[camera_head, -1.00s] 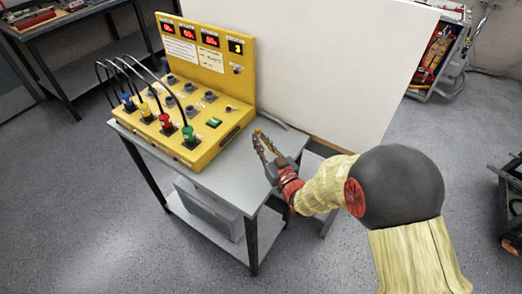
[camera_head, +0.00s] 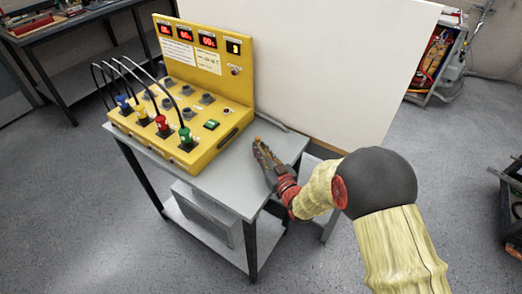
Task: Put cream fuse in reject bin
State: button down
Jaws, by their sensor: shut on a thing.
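My gripper (camera_head: 262,152) is low over the right part of the grey table, just right of the yellow test panel. Its fingers are together, shut on a small tan thing (camera_head: 258,140) at their tips. This seems to be the cream fuse, but it is mostly hidden and too small to make out clearly. I cannot pick out a reject bin for certain in this view.
The yellow panel (camera_head: 206,77) with dark sockets, plugged cables and red displays fills the table's left and back. A white board (camera_head: 345,70) stands behind the grey table (camera_head: 228,185). A grey box (camera_head: 205,213) sits on the lower shelf. A dark cart (camera_head: 508,205) is at right.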

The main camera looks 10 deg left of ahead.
jog(key=c, duration=1.8)
grip_release()
jog(key=shift+r+p, duration=0.15)
jog(key=shift+p, duration=0.15)
jog(key=p+v, duration=0.2)
jog(key=v, duration=1)
jog(key=w+d+r+m+h, duration=0.2)
jog(key=w+d+r+h, duration=0.35)
jog(key=d+r, duration=0.3)
jog(key=s+d+r+m+g+h, duration=0.1)
jog(key=s+d+r+g, duration=0.1)
jog(key=s+d+r, duration=0.1)
jog(key=s+d+r+m+g+h, duration=0.1)
jog(key=s+d+r+h, duration=0.1)
jog(key=s+d+r, duration=0.2)
jog(key=s+d+r+m+g+h, duration=0.2)
jog(key=s+d+r, duration=0.1)
jog(key=s+d, duration=0.4)
jog(key=shift+s+r+g, duration=0.15)
jog(key=shift+s+g, duration=0.15)
jog(key=shift+s, duration=0.15)
jog(key=shift+o, duration=0.7)
jog(key=s+g, duration=0.1)
jog(key=s, duration=0.6)
jog(key=s+d+r+m+g, duration=0.1)
jog(key=s+g, duration=0.1)
jog(key=s, duration=0.6)
jog(key=shift+s+d+r, duration=0.25)
jog(key=shift+d, duration=0.05)
